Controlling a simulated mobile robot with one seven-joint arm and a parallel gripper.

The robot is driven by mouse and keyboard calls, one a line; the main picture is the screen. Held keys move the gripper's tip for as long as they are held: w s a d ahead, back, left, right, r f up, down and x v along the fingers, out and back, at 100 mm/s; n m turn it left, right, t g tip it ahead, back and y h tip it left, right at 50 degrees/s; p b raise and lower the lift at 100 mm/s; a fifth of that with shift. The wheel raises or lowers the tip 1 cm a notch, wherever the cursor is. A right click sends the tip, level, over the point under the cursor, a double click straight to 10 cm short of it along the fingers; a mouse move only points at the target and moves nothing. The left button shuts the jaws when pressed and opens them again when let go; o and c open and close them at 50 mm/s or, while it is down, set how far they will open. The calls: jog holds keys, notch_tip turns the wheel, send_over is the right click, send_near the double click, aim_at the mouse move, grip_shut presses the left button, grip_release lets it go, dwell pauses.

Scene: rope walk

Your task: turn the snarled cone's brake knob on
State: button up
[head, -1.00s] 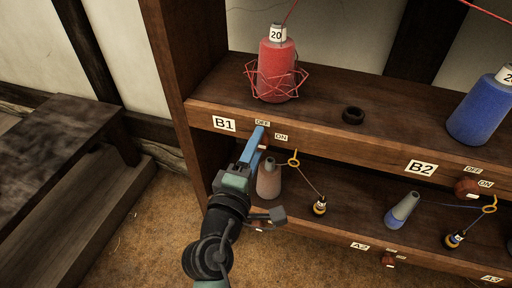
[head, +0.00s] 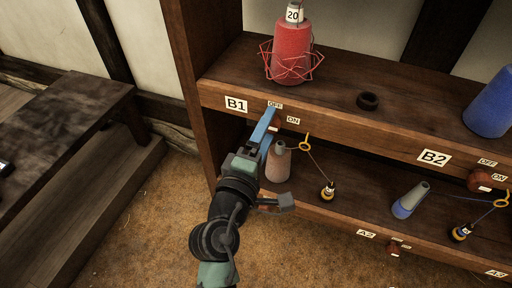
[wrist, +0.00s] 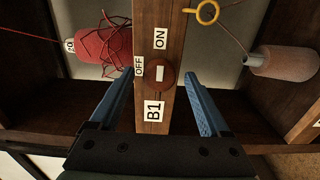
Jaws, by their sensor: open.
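The snarled cone (head: 292,52) is red, tagged 20, with loose red loops around its base, and stands upright on the upper shelf above the B1 label. It also shows at the left of the wrist view (wrist: 100,48). Its brake knob (wrist: 163,80) is round and dark red with a white mark, on the shelf's front edge between B1, OFF and ON labels. I cannot tell surely which label the mark points to. My gripper (wrist: 160,75) is open, one blue finger on each side of the knob and edge board, with no contact visible. In the head view a finger largely hides the knob.
A pinkish cone (head: 278,165) stands on the lower shelf close to my gripper, beside a yellow ring guide (head: 306,142). A dark ring (head: 368,101) lies on the upper shelf. The B2 knob (head: 481,180) is farther right. A dark bench (head: 65,120) stands left.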

jog(key=v, duration=1.2)
jog(key=shift+s+p, duration=0.2)
jog(key=shift+p, duration=0.1)
jog(key=shift+r, duration=0.1)
jog(key=w+d+r+m+t, duration=0.1)
jog(key=w+r+m, duration=0.15)
jog(key=r, duration=0.55)
jog(key=w+d+r+m+t+y, duration=0.15)
jog(key=r+m, duration=0.25)
jog(key=r, duration=0.4)
jog(key=w+d+r+m+t, duration=0.15)
jog(key=r+m, duration=0.25)
jog(key=r, duration=0.4)
jog(key=s+r+m+t+y+p, duration=0.1)
jog(key=s+r+m+t+y, duration=0.2)
jog(key=r, duration=0.8)
jog(key=s+r+m+t+y+p, duration=0.1)
jog(key=s+r+t, duration=0.3)
jog(key=r, duration=0.7)
notch_tip(320, 180, up, 31)
jog(key=p, duration=3.1)
jog(key=shift+s+g, duration=0.35)
jog(key=shift+g, duration=0.05)
